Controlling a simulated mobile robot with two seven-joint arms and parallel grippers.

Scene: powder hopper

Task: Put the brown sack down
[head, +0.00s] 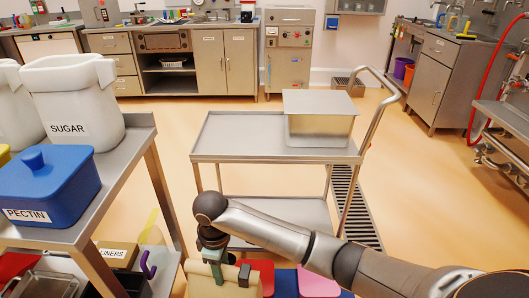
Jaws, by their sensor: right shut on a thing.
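My right arm reaches in from the lower right, and its gripper (231,274) points down near the bottom edge, left of centre. It is shut on the brown sack (202,282), which shows as a pale tan shape between and around the fingers. The sack's lower part is cut off by the frame's edge, so I cannot tell whether it touches anything below. My left gripper is not in view.
Red (262,272), blue (287,284) and pink (318,284) items sit right beside the sack. A steel cart (240,135) ahead holds a lidded container (320,118); its top's left is clear. A left shelf holds a sugar bin (75,95) and blue pectin tub (55,180).

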